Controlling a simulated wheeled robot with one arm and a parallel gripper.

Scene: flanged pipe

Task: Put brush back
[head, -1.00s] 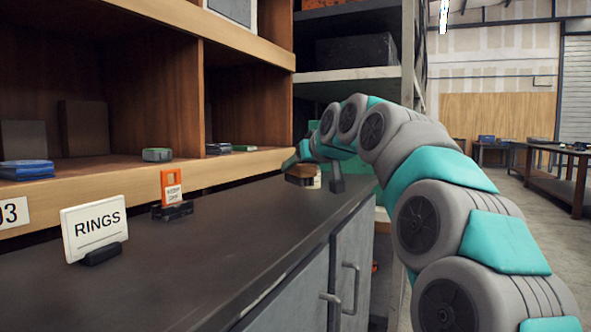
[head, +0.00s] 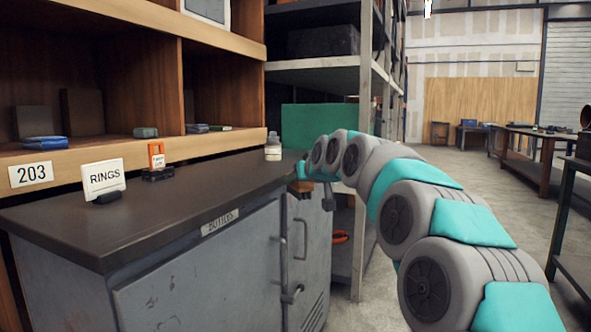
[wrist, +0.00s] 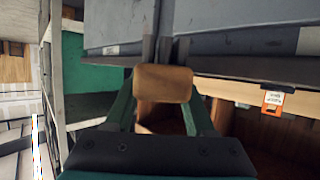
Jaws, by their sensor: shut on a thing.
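The brush, a brown wooden block, shows in the wrist view (wrist: 163,84) between the green fingers of my gripper (wrist: 162,98). The fingers are shut on its sides. In the head view my gripper (head: 303,172) is at the far right end of the dark counter, with the brush (head: 300,187) below it near the counter's edge. Whether the brush touches the counter is unclear. Its bristles cannot be made out in either view.
The dark counter (head: 150,212) bears a RINGS sign (head: 103,178), an orange tag on a black stand (head: 157,158) and a white-labelled bottle (head: 273,149). Grey cabinet doors (head: 205,270) are below. Open shelving stands behind my arm.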

